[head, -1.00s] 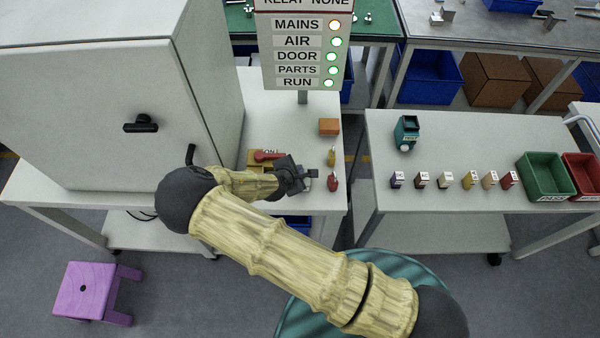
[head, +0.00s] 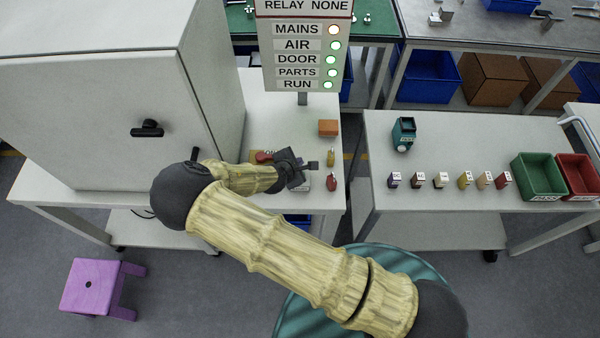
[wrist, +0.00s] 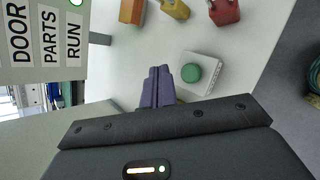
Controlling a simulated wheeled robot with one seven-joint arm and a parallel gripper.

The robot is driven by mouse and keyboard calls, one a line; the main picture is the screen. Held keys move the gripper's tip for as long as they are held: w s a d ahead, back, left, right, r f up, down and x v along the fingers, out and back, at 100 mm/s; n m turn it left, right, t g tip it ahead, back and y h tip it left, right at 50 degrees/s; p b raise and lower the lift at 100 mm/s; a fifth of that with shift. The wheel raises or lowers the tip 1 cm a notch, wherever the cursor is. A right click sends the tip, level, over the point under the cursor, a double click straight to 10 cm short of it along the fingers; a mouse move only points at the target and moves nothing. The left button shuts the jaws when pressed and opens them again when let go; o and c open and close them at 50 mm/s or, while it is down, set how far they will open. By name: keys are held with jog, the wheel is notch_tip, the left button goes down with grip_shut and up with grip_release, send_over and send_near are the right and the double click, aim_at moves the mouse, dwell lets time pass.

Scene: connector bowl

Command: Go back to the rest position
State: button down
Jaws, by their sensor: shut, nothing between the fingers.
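My gripper (head: 314,165) is over the white side table (head: 265,108), to the left of two padlocks. It is shut and empty. In the wrist view its dark fingers (wrist: 158,82) are together above the table, beside a white box with a green button (wrist: 191,72).
A grey cabinet (head: 95,105) stands left of my arm. The sign panel (head: 300,60) rises behind the gripper. An orange block (head: 328,127) lies on the table. The right table holds a teal device (head: 404,134), several small blocks, a green bin (head: 538,177) and a red bin (head: 577,176).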

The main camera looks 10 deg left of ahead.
dwell(0.7)
jog(key=s+d+r+m+g+y+b, duration=0.1)
jog(key=d+r+m+g, duration=0.2)
jog(key=d+r+m, duration=0.35)
jog(key=s+d+r+m+g+b, duration=0.1)
jog(key=d+r+m+g+b, duration=0.2)
jog(key=d+m, duration=0.55)
jog(key=s+d+r+m+b, duration=0.1)
jog(key=s+d+r+m, duration=0.8)
jog(key=d+r, duration=0.4)
jog(key=shift+s+d+m+y, duration=0.3)
jog(key=shift+d+m+y, duration=0.1)
jog(key=shift+d, duration=0.35)
dwell(1.2)
